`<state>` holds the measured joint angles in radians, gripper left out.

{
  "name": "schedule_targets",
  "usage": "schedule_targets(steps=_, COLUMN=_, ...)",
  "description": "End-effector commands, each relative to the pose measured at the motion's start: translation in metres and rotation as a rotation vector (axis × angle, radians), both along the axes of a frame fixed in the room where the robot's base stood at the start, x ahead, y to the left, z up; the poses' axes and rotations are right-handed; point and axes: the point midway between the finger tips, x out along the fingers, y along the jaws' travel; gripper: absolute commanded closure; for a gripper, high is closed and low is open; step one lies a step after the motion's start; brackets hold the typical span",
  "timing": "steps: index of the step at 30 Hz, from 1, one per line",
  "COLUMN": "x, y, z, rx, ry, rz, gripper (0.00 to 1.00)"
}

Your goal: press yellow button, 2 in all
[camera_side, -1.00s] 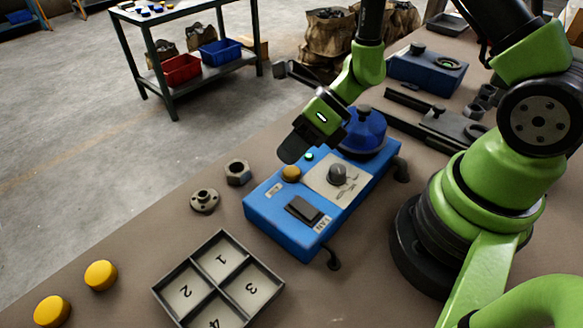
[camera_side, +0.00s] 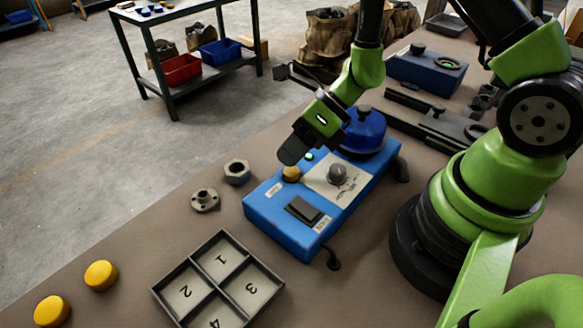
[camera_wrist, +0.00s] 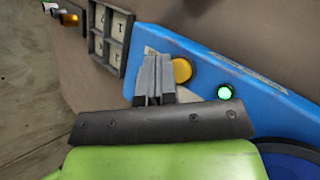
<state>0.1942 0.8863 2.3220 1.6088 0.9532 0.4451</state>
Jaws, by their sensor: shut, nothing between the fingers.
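The yellow button (camera_side: 291,173) sits on the far left part of the blue box (camera_side: 275,228). In the wrist view the yellow button (camera_wrist: 181,71) shows just right of the fingertips, next to a lit green lamp (camera_wrist: 224,92). My gripper (camera_side: 289,155) is shut and empty. In the side view its tip is right over the button and close to it. I cannot tell whether it touches. The wrist view shows the closed fingers (camera_wrist: 153,75) beside the button, partly covering the box.
The box also carries a grey knob (camera_side: 337,174), a black rocker switch (camera_side: 304,210) and a blue drum (camera_side: 364,132).

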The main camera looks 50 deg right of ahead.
Motion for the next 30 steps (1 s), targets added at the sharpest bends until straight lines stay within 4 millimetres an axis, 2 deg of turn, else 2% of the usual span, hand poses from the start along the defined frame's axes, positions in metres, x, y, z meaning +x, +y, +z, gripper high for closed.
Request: schedule_targets(steps=30, x=0.0002, y=-0.0001, z=-0.0106, rx=-0.001, ry=-0.001, rz=0.001, gripper=1.0)
